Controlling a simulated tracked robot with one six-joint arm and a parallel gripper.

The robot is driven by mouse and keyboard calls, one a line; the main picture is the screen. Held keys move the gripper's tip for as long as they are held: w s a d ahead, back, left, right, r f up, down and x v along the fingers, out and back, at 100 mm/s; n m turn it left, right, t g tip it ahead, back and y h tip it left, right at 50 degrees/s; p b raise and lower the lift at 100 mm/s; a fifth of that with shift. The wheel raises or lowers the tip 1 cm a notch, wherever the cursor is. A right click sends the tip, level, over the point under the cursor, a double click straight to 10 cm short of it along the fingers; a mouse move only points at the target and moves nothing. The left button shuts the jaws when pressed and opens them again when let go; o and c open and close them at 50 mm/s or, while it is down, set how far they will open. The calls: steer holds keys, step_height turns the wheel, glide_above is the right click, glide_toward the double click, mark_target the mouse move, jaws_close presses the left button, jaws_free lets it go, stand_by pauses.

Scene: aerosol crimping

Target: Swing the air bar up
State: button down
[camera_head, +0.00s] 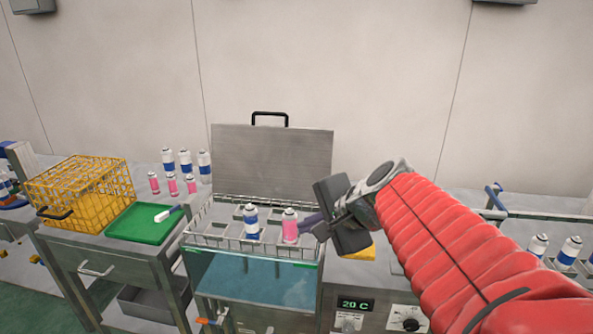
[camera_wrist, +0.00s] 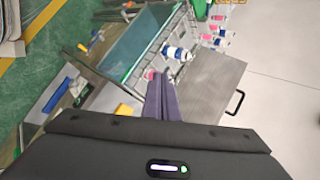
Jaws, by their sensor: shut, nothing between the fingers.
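I cannot tell for sure which part is the air bar. My gripper (camera_head: 308,221) is at the right end of a water bath (camera_head: 250,278), beside a pink can (camera_head: 290,228) in the wire rack (camera_head: 200,238). Its purple fingers are together and empty, and they also show in the wrist view (camera_wrist: 161,98). They overlap the pink can in the picture; I cannot tell whether they touch it. A blue-and-white can (camera_head: 251,222) stands to its left. The grey lid (camera_head: 270,160) stands upright behind, with a black handle (camera_head: 270,115) on top.
Several cans (camera_head: 186,163) stand behind the tray. A temperature display (camera_head: 356,304) and knob are at the front. More cans (camera_head: 570,251) and a blue-handled post (camera_head: 496,196) are on the right.

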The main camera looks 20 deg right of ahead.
steer(key=s+a+f+n+g+h, duration=0.1)
steer(key=s+a+f+n, duration=0.2)
steer(key=s+a+n, duration=0.2)
steer(key=s+a+f+n+g+h, duration=0.1)
steer(key=s+a+f+n, duration=0.3)
steer(key=s+n, duration=0.4)
steer(key=a+n+g, duration=0.1)
steer(key=n, duration=0.2)
steer(key=shift+s+n+g, duration=0.3)
steer(key=shift+s, duration=0.1)
steer(key=shift+d, duration=0.2)
